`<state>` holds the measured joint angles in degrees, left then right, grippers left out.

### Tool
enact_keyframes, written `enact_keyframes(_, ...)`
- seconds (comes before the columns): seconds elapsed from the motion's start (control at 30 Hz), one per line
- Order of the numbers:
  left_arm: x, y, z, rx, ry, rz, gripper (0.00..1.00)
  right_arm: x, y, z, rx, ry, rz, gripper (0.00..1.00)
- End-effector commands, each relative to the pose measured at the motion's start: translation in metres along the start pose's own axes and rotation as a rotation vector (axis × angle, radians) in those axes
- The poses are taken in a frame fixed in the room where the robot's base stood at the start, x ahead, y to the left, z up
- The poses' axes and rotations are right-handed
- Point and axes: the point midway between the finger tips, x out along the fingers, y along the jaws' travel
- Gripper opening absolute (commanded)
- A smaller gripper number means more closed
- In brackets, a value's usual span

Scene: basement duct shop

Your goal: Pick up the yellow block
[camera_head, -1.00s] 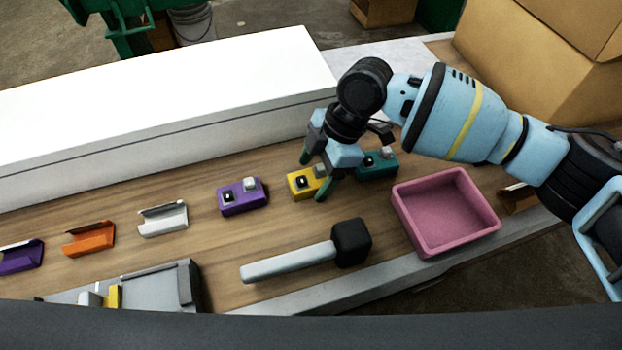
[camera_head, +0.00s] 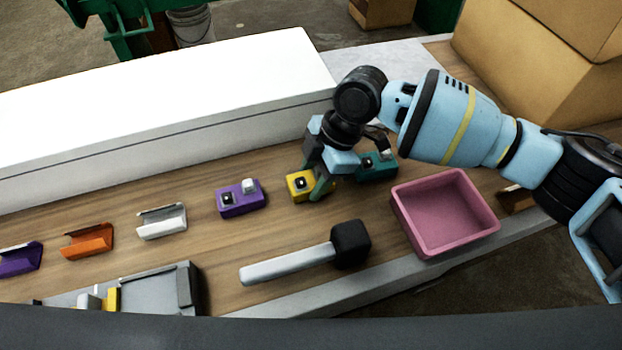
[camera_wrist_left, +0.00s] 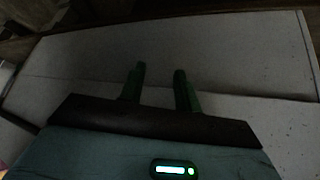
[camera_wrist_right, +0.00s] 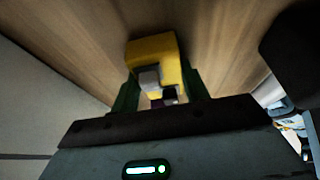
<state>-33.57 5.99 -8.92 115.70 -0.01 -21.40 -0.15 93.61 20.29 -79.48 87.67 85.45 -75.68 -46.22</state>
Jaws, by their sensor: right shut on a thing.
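The yellow block (camera_head: 299,185) is on the wooden bench, between a purple block (camera_head: 241,198) and a teal block (camera_head: 377,166). My right gripper (camera_head: 316,188) is down at it, shut on it, and hides part of it. In the right wrist view the yellow block (camera_wrist_right: 152,56) sits between the green fingers (camera_wrist_right: 158,95), with a grey knob and a dark part on it. My left gripper (camera_wrist_left: 160,90) shows only in the left wrist view, its fingers apart with nothing between them, in front of a pale surface.
A pink tray (camera_head: 398,219) stands right of the yellow block. A mallet (camera_head: 300,259) with a black head lies in front. White (camera_head: 162,221), orange (camera_head: 88,242) and purple (camera_head: 20,257) channel pieces lie left. A long white box (camera_head: 160,105) runs behind.

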Motion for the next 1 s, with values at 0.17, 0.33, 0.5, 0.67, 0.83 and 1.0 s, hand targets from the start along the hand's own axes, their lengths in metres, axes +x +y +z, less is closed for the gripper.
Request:
enact_keyframes(0.17, 0.000, 0.000, -0.001, 0.001, 0.001, 0.000, 0.33, -0.008, 0.001, -0.004, -0.002, 0.001, 0.003, 0.10)
enact_keyframes(0.33, -0.001, 0.000, -0.002, 0.001, 0.003, 0.000, 0.33, -0.033, 0.001, -0.014, -0.003, 0.002, 0.005, 0.10)
enact_keyframes(0.5, -0.002, 0.000, -0.004, 0.002, 0.005, 0.000, 0.33, -0.063, 0.001, -0.026, -0.003, 0.001, 0.005, 0.10)
enact_keyframes(0.67, -0.002, 0.000, -0.004, 0.002, 0.006, 0.000, 0.33, -0.083, 0.001, -0.035, -0.003, 0.002, 0.004, 0.10)
enact_keyframes(0.83, -0.002, 0.000, -0.004, 0.002, 0.006, 0.000, 0.33, -0.093, 0.000, -0.039, -0.003, 0.001, 0.003, 0.10)
enact_keyframes(1.0, -0.002, 0.000, -0.004, 0.002, 0.005, 0.000, 0.33, -0.094, 0.000, -0.039, -0.002, 0.001, 0.002, 0.10)
